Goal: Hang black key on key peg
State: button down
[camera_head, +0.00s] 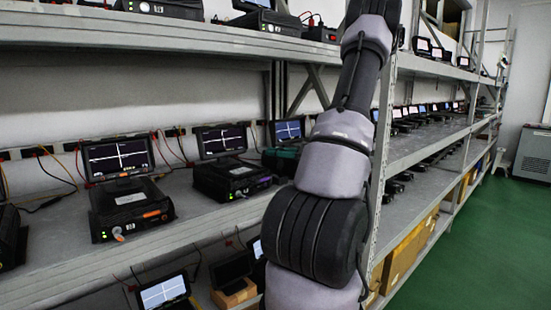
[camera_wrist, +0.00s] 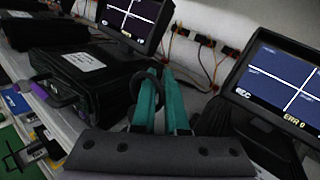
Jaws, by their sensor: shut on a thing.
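My gripper (camera_wrist: 164,78) shows in the wrist view as two teal fingers rising from a grey bar, close together and pointing away from the camera. It is shut on a thin dark curved piece (camera_wrist: 158,88) between and beside the fingers. This looks like the black key, but most of it is hidden and its shape is unclear. I cannot pick out the key peg in either view.
A black device (camera_wrist: 85,82) with a white label and a lit monitor (camera_wrist: 283,85) flank my gripper. In the head view, devices with screens (camera_head: 127,205) line the middle shelf (camera_head: 190,225). A metal upright (camera_head: 383,150) stands beside my arm. Green floor (camera_head: 480,260) is clear at right.

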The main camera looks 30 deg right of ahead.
jog(key=shift+s+a+f, duration=0.1)
jog(key=shift+s+f, duration=0.05)
jog(key=shift+f, duration=0.85)
jog(key=shift+r, duration=0.15)
jog(key=c, duration=1)
grip_release()
jog(key=shift+f, duration=0.2)
jog(key=v, duration=1)
jog(key=shift+s+d, duration=0.15)
jog(key=shift+d, duration=0.2)
